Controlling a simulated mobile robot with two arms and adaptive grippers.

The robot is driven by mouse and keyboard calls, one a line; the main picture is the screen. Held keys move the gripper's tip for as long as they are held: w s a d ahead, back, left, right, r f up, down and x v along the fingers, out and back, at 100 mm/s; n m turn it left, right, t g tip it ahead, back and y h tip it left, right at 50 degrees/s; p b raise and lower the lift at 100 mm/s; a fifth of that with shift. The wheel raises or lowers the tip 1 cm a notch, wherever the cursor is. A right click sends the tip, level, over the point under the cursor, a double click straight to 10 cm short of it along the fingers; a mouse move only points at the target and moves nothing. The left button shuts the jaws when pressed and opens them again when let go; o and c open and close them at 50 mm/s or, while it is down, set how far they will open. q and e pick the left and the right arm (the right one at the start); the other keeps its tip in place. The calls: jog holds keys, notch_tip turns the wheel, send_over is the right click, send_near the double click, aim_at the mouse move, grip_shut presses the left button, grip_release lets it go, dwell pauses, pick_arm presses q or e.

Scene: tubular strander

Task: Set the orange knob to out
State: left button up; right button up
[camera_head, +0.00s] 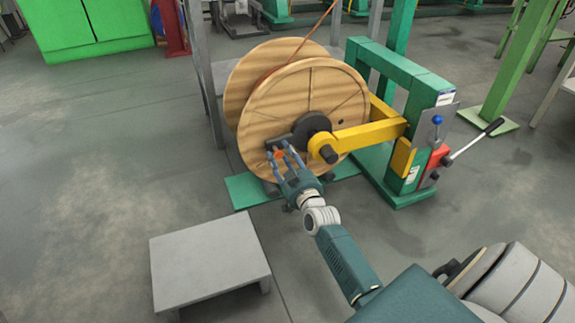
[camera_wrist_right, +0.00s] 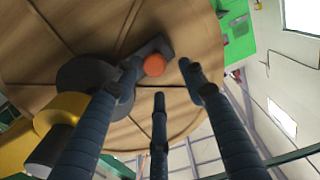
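The orange knob (camera_head: 279,154) sits at the lower end of a dark arm plate (camera_head: 292,137) on the face of the wooden reel (camera_head: 310,95). In the head view it is small and partly covered by my fingers. In the right wrist view the orange knob (camera_wrist_right: 154,65) shows clearly between the fingers, at the end of the dark plate (camera_wrist_right: 152,48). My right gripper (camera_head: 279,150) is open in front of the knob. Its fingers (camera_wrist_right: 152,85) spread around the knob's place in the picture; I cannot tell whether any finger touches it. My left gripper is not in view.
A yellow arm (camera_head: 368,135) reaches from the green frame (camera_head: 395,68) to the reel's hub, right of my gripper. A red lever unit (camera_head: 435,160) is on the frame. A grey low platform (camera_head: 208,262) stands at front left. The floor at left is clear.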

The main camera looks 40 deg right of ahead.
jog(key=v, duration=1.1)
jog(key=shift+s, duration=0.2)
